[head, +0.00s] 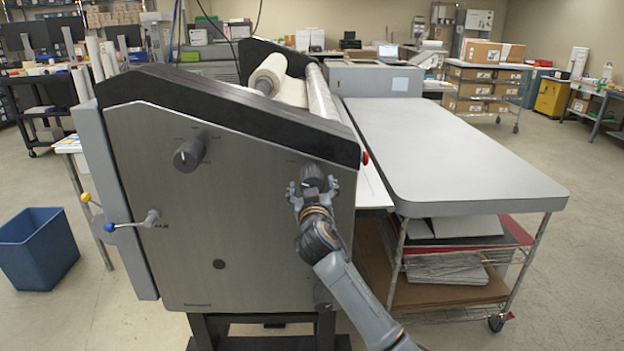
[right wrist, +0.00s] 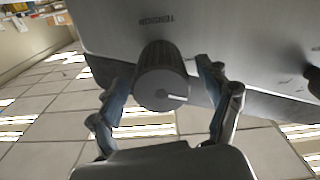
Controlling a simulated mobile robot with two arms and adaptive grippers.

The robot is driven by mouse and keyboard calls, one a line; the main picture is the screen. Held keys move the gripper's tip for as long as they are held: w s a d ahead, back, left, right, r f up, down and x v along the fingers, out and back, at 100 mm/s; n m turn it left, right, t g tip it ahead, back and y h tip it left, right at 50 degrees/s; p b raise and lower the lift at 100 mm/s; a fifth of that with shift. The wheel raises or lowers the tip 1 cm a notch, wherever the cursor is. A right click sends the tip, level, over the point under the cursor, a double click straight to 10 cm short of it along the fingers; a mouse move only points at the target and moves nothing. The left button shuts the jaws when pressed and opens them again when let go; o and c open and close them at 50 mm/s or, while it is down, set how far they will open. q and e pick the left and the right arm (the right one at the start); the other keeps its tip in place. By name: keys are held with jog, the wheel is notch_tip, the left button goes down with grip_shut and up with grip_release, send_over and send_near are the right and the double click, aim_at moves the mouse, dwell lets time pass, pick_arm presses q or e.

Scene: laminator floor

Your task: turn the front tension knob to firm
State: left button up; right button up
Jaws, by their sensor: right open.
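The laminator's side panel (head: 250,235) carries two dark round knobs near its top. The right-hand knob (head: 312,174) is at my right gripper (head: 313,190). In the right wrist view this knob (right wrist: 162,82) has a dark ribbed side, a grey face and a short white mark toward the right of the face. The word TENSION shows upside down on the panel above it. My right gripper (right wrist: 163,110) is open, with one finger on each side of the knob and visible gaps. The other knob (head: 188,156) sits further left. My left gripper is not in view.
A grey-topped table (head: 450,150) stands right of the machine, with a wire shelf below. A blue bin (head: 37,250) stands on the floor at left.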

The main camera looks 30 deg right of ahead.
jog(key=shift+x, duration=1)
jog(key=c, duration=1.2)
jog(key=shift+o, duration=0.2)
jog(key=shift+f, duration=0.1)
